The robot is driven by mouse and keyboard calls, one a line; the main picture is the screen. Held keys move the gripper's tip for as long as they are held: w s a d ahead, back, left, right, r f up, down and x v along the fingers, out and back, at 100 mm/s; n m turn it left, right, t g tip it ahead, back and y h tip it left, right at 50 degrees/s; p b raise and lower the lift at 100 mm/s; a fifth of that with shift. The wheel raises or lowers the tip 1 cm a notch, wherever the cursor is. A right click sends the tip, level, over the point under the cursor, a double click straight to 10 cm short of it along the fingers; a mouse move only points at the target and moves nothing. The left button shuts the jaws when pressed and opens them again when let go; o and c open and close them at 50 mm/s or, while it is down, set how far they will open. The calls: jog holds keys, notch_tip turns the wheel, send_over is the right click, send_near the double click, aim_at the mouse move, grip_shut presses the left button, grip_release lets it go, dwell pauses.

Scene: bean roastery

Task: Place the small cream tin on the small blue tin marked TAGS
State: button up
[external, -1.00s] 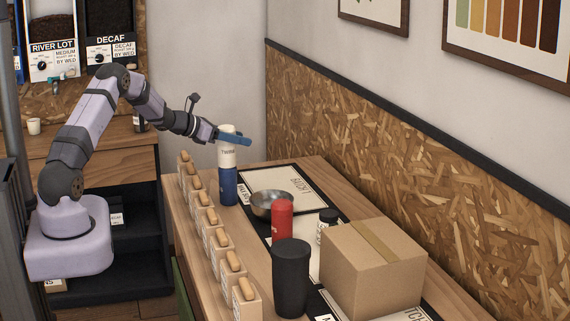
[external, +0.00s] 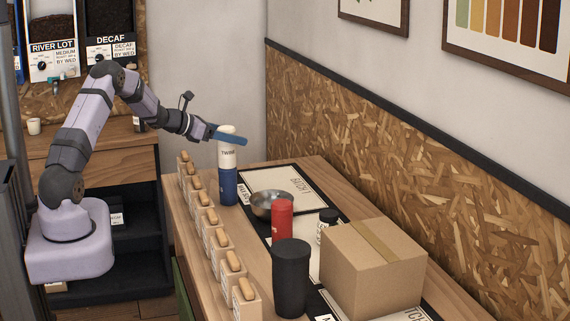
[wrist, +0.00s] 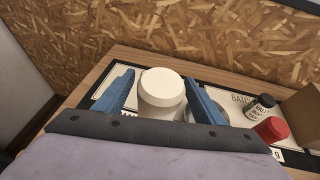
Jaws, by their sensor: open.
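The small cream tin (external: 227,157), marked TWINE, stands upright on top of the small blue tin (external: 229,189) at the far left of the table. The two look in line. The blue tin's marking is too small to read in the external view, and the tin is hidden in the wrist view. My gripper (external: 238,138) is open near the top of the cream tin. In the wrist view the cream tin (wrist: 162,95) shows between the two blue fingers, with a visible gap on each side.
A metal bowl (external: 270,204), a red canister (external: 282,221), a dark cup (external: 290,280), a black-lidded jar (external: 327,222) and a cardboard box (external: 373,268) stand to the right and nearer. Several wooden-handled blocks (external: 222,255) line the table's left edge.

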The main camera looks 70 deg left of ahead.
jog(key=b+v, duration=0.2)
jog(key=v, duration=0.8)
jog(key=shift+b, duration=0.35)
jog(key=w+d+f+m+g+h+b, duration=0.1)
jog(key=d+f+m+g+h+b, duration=0.1)
jog(key=d+m, duration=0.6)
jog(key=w+d+f+m+g+h+b, duration=0.1)
jog(key=w+d+f+m+g+h, duration=0.15)
jog(key=d+m, duration=0.6)
jog(key=s+d+m+g, duration=0.1)
jog(key=d+m, duration=0.3)
jog(key=d, duration=0.4)
jog(key=s+d+f+m+g, duration=0.1)
jog(key=s+d+m+g, duration=0.1)
jog(key=d+m, duration=0.3)
jog(key=s+d+f+m+g+h, duration=0.1)
jog(key=s+d+m, duration=0.3)
jog(key=d, duration=0.9)
jog(key=shift+f+m+g+p, duration=0.1)
jog(key=shift+m+g+p, duration=0.2)
jog(key=shift+m, duration=0.25)
jog(key=s+f+m+g+y+p, duration=0.2)
jog(key=s+f+m, duration=0.5)
jog(key=s, duration=0.7)
jog(key=shift+s+d+f+g+y, duration=0.25)
jog(key=shift+g+y, duration=0.5)
jog(key=shift+g, duration=0.3)
